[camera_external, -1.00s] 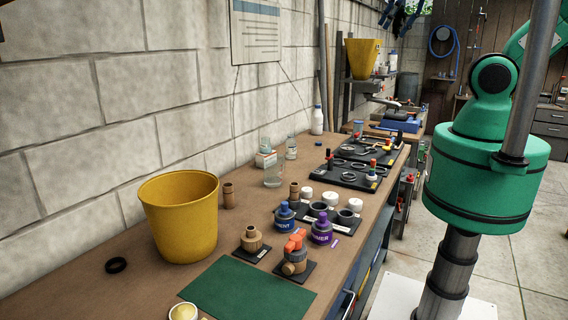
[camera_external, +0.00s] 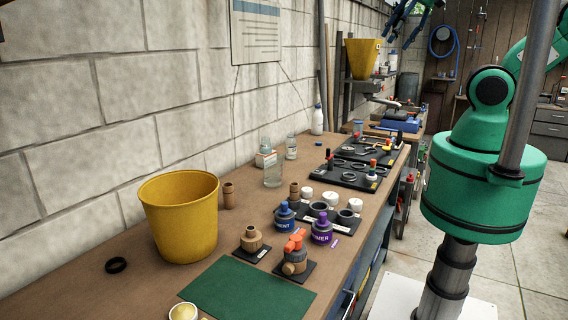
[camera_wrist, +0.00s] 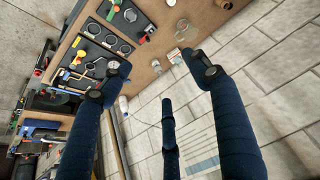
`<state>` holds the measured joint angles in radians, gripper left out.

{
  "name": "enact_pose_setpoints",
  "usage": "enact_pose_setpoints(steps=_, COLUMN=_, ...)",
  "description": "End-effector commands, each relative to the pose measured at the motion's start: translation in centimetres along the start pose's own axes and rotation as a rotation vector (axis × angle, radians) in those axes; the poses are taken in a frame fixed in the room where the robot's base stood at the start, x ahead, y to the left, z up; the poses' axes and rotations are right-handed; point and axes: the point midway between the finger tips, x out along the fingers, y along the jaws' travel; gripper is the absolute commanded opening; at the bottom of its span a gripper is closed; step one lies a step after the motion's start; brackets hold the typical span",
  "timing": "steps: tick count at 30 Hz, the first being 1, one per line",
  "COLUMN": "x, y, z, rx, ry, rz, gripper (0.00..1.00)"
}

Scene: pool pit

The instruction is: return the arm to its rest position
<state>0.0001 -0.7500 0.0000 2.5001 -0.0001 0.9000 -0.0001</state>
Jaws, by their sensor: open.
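My gripper (camera_external: 405,18) shows at the top edge of the external view, high above the far part of the workbench. Its dark blue fingers are spread, and nothing shows between them in the wrist view (camera_wrist: 160,80). My green arm (camera_external: 485,170) stands at the right, beside the bench; part of it runs out of the picture at the top right. The wrist view looks over the bench and block wall, which appear tilted.
The workbench (camera_external: 130,290) carries a yellow bucket (camera_external: 180,220), a green mat (camera_external: 247,290), bottles, fittings and black tool trays (camera_external: 350,178). A second yellow bucket (camera_external: 362,58) stands on a shelf near my gripper. A grey post (camera_external: 530,90) stands in front of my arm. The air around my fingers looks clear.

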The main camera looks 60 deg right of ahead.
Motion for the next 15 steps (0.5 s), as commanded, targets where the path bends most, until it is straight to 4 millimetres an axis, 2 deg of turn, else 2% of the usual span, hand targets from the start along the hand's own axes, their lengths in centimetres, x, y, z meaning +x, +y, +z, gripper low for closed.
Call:
enact_pose_setpoints(steps=1, x=1.5, y=0.0, z=0.8, rx=0.0, ry=0.0, rz=0.0, gripper=0.61)
enact_pose_setpoints(steps=15, x=9.3, y=0.0, z=5.0, rx=0.0, ry=0.0, rz=0.0, gripper=0.61)
